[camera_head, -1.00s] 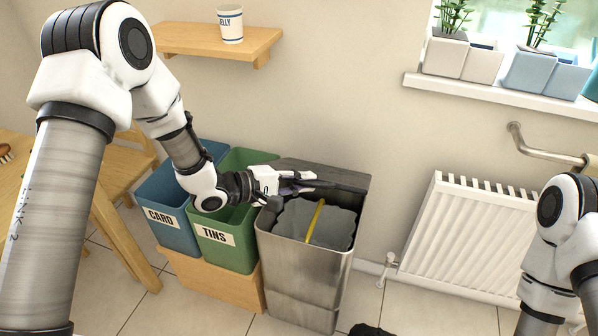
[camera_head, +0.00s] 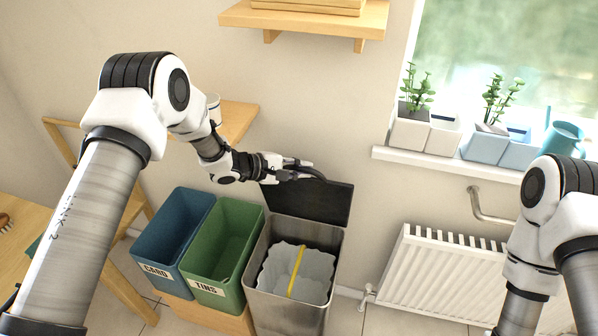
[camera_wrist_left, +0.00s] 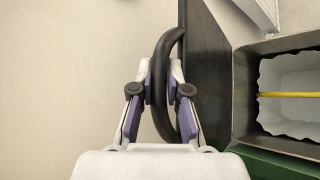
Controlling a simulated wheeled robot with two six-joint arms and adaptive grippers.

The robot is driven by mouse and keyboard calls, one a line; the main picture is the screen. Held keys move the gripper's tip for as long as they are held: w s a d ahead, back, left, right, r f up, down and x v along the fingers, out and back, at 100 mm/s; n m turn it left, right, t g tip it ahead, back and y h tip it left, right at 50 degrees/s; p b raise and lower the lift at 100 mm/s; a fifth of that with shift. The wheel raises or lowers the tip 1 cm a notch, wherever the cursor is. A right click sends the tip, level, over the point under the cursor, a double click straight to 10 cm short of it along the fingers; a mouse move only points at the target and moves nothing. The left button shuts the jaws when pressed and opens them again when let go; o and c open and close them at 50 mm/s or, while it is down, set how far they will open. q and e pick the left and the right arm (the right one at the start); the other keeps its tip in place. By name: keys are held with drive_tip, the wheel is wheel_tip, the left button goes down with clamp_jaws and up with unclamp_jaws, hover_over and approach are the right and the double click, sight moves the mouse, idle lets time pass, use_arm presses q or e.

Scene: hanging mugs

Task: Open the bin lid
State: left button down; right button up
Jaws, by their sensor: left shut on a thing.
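The metal bin (camera_head: 262,309) stands against the wall with its top open. Its dark lid (camera_head: 325,203) stands up steeply at the back edge, against or near the wall. My left gripper (camera_head: 303,169) is at the lid's upper edge, shut on the black curved lid handle (camera_wrist_left: 160,110). In the left wrist view, the gripper's fingers (camera_wrist_left: 160,85) lie on both sides of the handle, with the lid (camera_wrist_left: 206,80) just to the right. My right arm shows at the right, but its gripper is out of view.
Inside the bin are a pale liner (camera_head: 275,270) and a yellow strip (camera_head: 297,272). A green TINS bin (camera_head: 228,293) and a blue CARD bin (camera_head: 165,277) stand left of it. A radiator (camera_head: 440,275) is to the right. A wooden shelf (camera_head: 238,122) hangs behind my left arm.

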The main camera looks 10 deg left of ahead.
use_arm(q)
drive_tip(key=shift+w+r, duration=0.15)
drive_tip(key=shift+w, duration=0.45)
drive_tip(key=c, duration=1.4)
unclamp_jaws()
drive_tip(key=shift+c, duration=0.2)
drive_tip(key=v, duration=0.6)
drive_tip(key=shift+a, duration=0.2)
drive_tip(key=s+a, duration=0.6)
drive_tip(key=a, duration=0.2)
drive_tip(key=shift+s, duration=0.35)
drive_tip(key=shift+a, duration=0.1)
